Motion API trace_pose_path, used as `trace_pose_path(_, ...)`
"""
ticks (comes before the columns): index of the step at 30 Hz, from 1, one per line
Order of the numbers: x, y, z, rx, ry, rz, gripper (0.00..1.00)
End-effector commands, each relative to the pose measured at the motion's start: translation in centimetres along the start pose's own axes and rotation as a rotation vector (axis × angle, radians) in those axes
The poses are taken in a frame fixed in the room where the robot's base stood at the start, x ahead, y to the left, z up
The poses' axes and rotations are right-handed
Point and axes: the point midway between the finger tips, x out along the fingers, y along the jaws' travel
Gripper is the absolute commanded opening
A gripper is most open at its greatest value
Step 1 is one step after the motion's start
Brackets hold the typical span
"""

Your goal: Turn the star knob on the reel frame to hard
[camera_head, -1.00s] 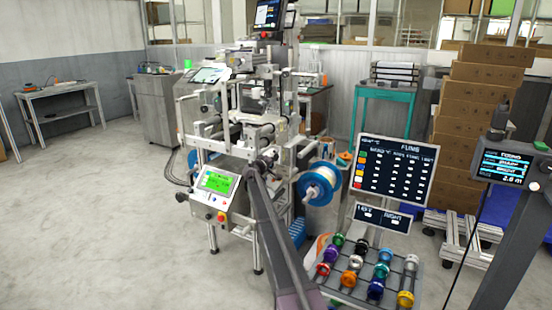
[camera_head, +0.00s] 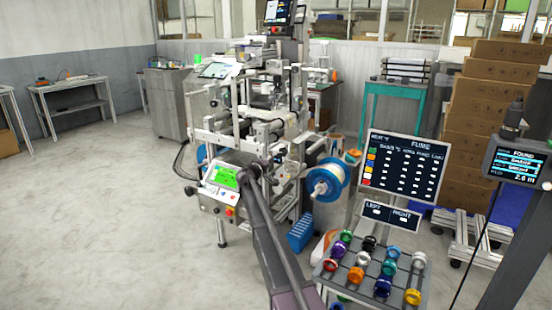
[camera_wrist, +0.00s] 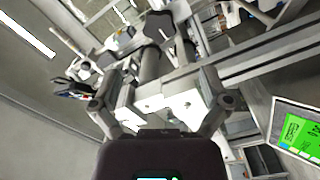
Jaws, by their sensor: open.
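The reel frame (camera_head: 238,125) is the metal machine with rollers left of centre in the head view. It also shows in the wrist view as pale rails and grey rollers (camera_wrist: 150,65). White blocks of the frame show between and beyond the fingers, and no object is clearly held. In the head view my arm reaches up to the front of the frame, and the fingers are too small to tell.
A control box with a green screen (camera_head: 225,178) sits at the frame's front left; the screen is at the wrist view's right (camera_wrist: 298,134). A blue-edged reel (camera_head: 326,182) is right of the frame. Open floor lies left.

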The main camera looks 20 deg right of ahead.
Motion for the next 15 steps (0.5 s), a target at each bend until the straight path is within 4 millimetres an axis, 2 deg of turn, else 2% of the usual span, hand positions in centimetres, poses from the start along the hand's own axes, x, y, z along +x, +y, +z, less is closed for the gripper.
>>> trace_pose_path(1,-0.8,0.0,0.1,0.000,0.001,-0.001,0.97)
trace_pose_path(6,-1.9,0.0,0.0,0.000,0.001,-0.001,0.97)
trace_pose_path(15,-2.2,0.0,0.0,0.000,0.000,0.000,0.97)
